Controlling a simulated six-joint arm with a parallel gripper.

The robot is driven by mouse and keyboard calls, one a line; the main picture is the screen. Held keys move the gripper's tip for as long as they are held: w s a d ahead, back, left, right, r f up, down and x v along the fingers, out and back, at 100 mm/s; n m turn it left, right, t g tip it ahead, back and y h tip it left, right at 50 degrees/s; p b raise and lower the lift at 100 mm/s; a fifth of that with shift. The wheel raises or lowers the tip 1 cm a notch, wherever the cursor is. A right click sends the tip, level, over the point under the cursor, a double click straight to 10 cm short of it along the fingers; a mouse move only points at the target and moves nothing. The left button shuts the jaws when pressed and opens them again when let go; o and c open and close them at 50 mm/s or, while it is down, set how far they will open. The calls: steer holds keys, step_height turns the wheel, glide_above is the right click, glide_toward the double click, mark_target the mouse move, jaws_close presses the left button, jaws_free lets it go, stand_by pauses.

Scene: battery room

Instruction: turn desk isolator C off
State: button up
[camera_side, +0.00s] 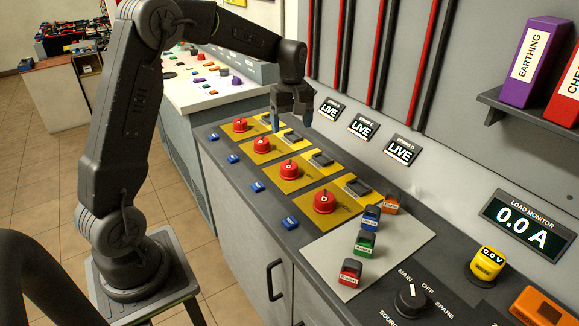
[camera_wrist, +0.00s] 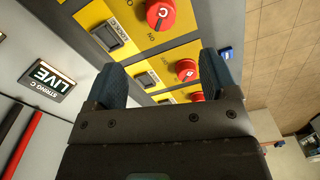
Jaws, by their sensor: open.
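Isolator C is a red round knob (camera_side: 289,169) on a yellow plate, third in a row of lettered red knobs on the grey desk in the side view. A red knob that looks like C (camera_wrist: 160,14) shows at the top of the wrist view, with an ON label beside its plate. The STRING C display (camera_side: 364,127) on the wall reads LIVE; it also shows in the wrist view (camera_wrist: 50,80). My gripper (camera_side: 291,123) is open and empty, pointing down above the far side of the yellow plates, behind and apart from knob C. Knob C's exact setting is unclear.
Knobs A (camera_side: 240,125) and B (camera_side: 262,144) lie beyond C, and D (camera_side: 324,201) is nearer. Dark grey blocks (camera_side: 321,160) stand on the plates' wall side. Coloured tags (camera_side: 365,243) sit on a grey mat at right. Blue labels (camera_side: 258,187) line the front edge.

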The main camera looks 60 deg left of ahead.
mark_target(290, 165)
steer(key=shift+n, duration=0.4)
steer(key=f, duration=1)
steer(key=a+f, duration=0.1)
steer(key=f, duration=0.4)
steer(key=shift+w, duration=0.1)
steer(key=shift+c, duration=0.4)
steer(key=c, duration=0.8)
steer(key=shift+c, duration=0.2)
